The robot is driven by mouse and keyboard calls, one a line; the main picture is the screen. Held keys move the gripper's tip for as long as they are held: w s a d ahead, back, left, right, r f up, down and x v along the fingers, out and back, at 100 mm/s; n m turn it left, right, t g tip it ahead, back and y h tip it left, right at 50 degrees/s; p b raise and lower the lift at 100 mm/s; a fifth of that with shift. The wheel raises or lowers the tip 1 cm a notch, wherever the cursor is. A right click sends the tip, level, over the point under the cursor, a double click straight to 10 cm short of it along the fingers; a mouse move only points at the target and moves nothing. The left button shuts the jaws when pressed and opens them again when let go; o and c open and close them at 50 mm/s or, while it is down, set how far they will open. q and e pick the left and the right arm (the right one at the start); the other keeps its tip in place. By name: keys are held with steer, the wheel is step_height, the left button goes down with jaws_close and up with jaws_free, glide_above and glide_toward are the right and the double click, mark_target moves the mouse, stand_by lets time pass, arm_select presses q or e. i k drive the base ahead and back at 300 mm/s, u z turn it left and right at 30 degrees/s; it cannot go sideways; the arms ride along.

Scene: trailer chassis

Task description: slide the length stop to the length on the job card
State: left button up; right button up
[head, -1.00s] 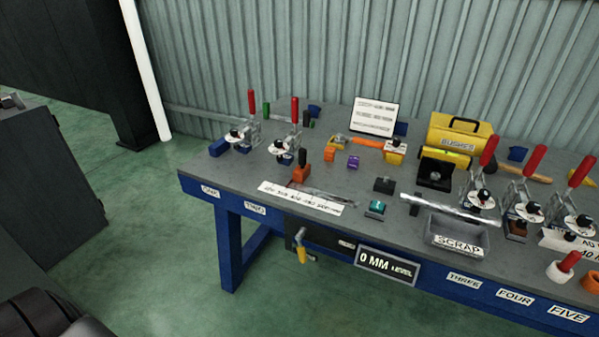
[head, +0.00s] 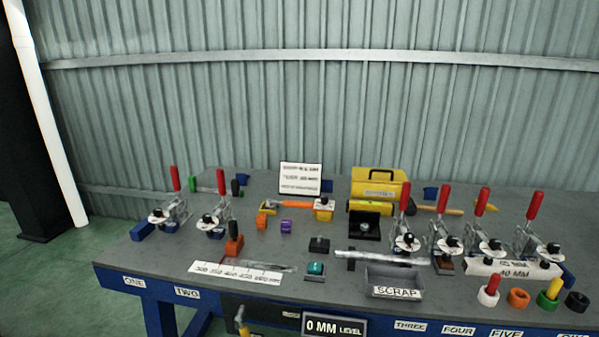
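The length stop looks to be the orange block with a black upright knob (head: 234,240). It stands at the back edge of a white printed scale (head: 236,271), left of the scale's middle. The scale's numbers rise from about 300 at the left, but most are too blurred to read surely. A white card with several printed lines (head: 300,178), likely the job card, stands upright at the back of the bench; its text is too small to read. Neither of my grippers is in view.
Red-handled clamps (head: 213,220) stand left and right on the grey bench (head: 130,262). A scrap tray (head: 394,283), teal button (head: 315,268), black block (head: 319,245) and yellow box (head: 378,184) lie right of the scale. A "0 MM LEVEL" display (head: 335,326) hangs in front.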

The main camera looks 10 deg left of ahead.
mark_target(235, 245)
steer(key=z, duration=0.05)
steer(key=k, duration=0.5)
steer(key=u, duration=1.5)
steer(key=i, duration=1)
steer(key=z, duration=1.9)
steer(key=i, duration=0.25)
steer(key=z, duration=0.2)
